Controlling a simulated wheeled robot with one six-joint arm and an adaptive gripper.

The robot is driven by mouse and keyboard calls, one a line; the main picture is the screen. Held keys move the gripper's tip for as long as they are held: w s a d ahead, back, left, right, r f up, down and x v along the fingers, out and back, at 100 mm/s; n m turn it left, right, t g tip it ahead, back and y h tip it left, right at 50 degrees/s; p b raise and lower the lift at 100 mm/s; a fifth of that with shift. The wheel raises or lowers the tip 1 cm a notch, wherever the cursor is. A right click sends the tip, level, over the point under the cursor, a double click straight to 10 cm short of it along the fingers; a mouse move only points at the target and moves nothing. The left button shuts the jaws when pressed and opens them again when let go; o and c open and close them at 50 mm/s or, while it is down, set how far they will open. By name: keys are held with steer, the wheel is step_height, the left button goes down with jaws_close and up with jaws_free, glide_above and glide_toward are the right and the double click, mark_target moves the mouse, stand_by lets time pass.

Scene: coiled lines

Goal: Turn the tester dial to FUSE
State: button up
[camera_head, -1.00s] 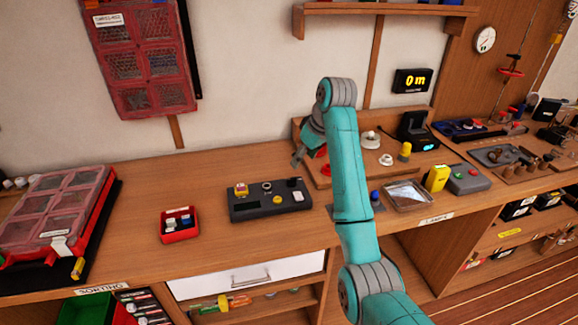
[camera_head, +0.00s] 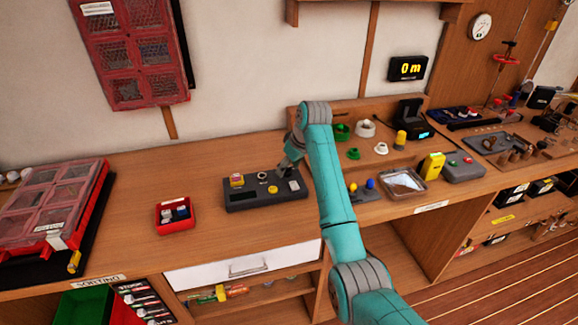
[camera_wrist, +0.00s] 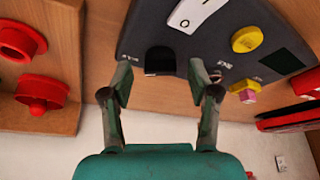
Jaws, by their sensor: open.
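The tester (camera_head: 240,203) is a dark grey box on the bench, and its top also fills the upper part of the wrist view (camera_wrist: 140,35). A round yellow knob (camera_wrist: 247,39), which looks like the dial, sits near a dark display (camera_wrist: 283,62). The knob also shows in the head view (camera_head: 272,189). The labels are too small to read. My gripper (camera_head: 287,166) is over the tester's back right part. In the wrist view my gripper (camera_wrist: 160,80) is open and empty, its fingertips either side of a dark socket (camera_wrist: 160,62), with the knob beyond the right finger.
A white rocker (camera_wrist: 196,12) and a yellow and pink block (camera_wrist: 245,92) are also on the tester. A red bin (camera_head: 175,216) stands to its left with free bench between.

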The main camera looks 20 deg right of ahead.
jaws_close()
steer(key=shift+n, duration=0.3)
steer(key=n+y, duration=0.1)
steer(key=n, duration=0.1)
steer(key=n+g, duration=0.1)
steer(key=n, duration=0.2)
steer(key=shift+w+d+y, duration=0.15)
steer(key=shift+y, duration=0.25)
steer(key=n+g, duration=0.1)
steer(key=n, duration=0.2)
steer(key=n+g, duration=0.1)
steer(key=n, duration=0.2)
steer(key=shift+w+g+y, duration=0.2)
steer(key=shift+g+y, duration=0.1)
steer(key=shift+g, duration=0.1)
steer(key=shift+n, duration=0.3)
jaws_free()
